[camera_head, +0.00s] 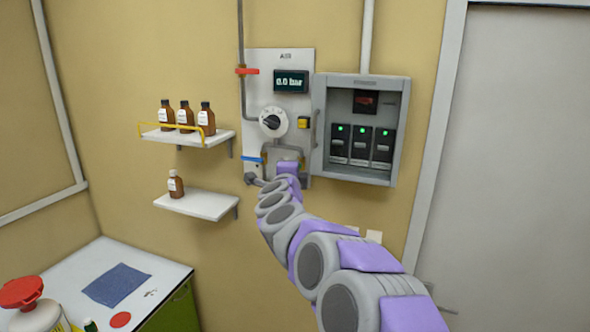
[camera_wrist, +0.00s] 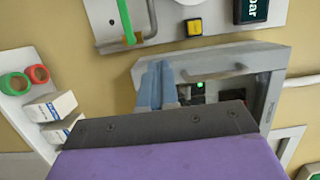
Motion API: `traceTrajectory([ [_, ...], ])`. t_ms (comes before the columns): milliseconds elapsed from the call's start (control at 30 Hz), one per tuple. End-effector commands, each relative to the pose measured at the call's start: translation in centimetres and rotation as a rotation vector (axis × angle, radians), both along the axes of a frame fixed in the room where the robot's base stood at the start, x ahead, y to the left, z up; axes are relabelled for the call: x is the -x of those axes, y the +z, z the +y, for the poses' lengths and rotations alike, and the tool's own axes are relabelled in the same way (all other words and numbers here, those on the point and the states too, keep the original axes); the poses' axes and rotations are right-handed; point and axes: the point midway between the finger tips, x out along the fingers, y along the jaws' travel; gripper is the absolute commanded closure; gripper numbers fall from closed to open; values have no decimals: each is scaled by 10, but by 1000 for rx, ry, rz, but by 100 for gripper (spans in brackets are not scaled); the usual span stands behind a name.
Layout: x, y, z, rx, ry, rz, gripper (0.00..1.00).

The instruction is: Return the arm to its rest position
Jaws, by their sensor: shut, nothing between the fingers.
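My arm, with grey joints and purple covers, reaches from the lower right of the head view up to the wall panel. Its purple end (camera_head: 288,167) is in front of the panel's lower part, and the fingers cannot be made out there. In the wrist view my gripper (camera_wrist: 158,80) shows as two blue-grey fingers close together, shut and empty. They appear in front of the open grey cabinet (camera_wrist: 225,62); whether they touch it cannot be told. The arm is stretched out, away from my body.
The wall panel (camera_head: 262,58) has a display, a dial (camera_head: 272,122), a red lever (camera_head: 247,71) and a blue lever (camera_head: 253,159). The cabinet (camera_head: 402,100) protrudes to its right. Shelves with brown bottles (camera_head: 186,113) and a white bench (camera_head: 92,262) stand left. A door (camera_head: 510,150) is right.

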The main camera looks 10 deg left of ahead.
Motion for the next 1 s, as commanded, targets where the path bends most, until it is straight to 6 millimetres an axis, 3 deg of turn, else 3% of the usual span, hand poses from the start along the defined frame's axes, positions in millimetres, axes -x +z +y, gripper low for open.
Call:
traceTrajectory([
  [300,51,1,1,-6,1,0,100],
  [567,67,-3,15,2,1,2,100],
  [733,81,-10,18,74,101,9,100],
  [867,109,-31,19,221,280,37,100],
  [1000,156,-78,8,434,488,100,100],
])
